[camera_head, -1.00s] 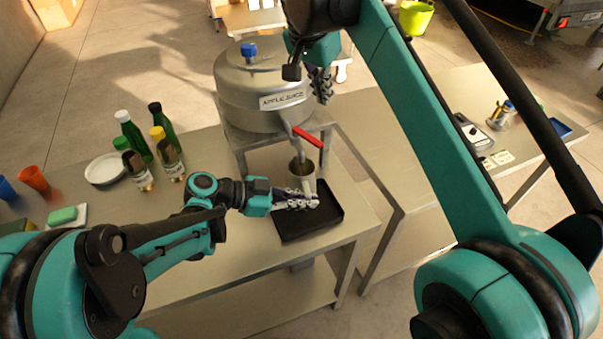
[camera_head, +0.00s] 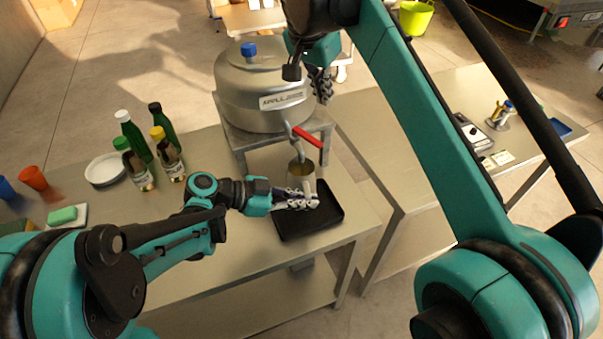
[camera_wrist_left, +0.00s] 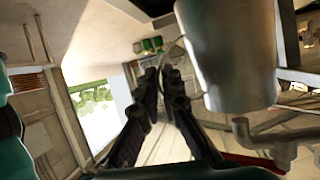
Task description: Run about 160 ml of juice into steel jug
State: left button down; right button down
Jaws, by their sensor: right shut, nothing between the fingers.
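The steel jug (camera_head: 300,180) stands upright on the black drip tray (camera_head: 323,218), under the tap (camera_head: 298,143) of the steel juice tank (camera_head: 262,92). The tap has a red lever (camera_head: 308,136). My left gripper (camera_head: 314,202) is shut on the jug's handle. In the left wrist view the jug (camera_wrist_left: 225,50) looks upside down and large beside my left fingers (camera_wrist_left: 160,78), with the tap (camera_wrist_left: 275,140) at its mouth. The juice level is not clear. My right gripper (camera_head: 324,97) is shut and empty, beside the tank above the lever and apart from it.
Several bottles (camera_head: 133,138) and a white round dish (camera_head: 106,169) stand on the left of the steel table (camera_head: 225,255). An orange cup (camera_head: 33,178) and a green sponge (camera_head: 62,215) are farther left. A second table (camera_head: 410,205) on the right holds a scale (camera_head: 470,130).

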dwell(0.8)
pick_arm(q)
jog(key=s+a, duration=0.4)
jog(key=s, duration=0.1)
jog(key=shift+s+a, duration=0.35)
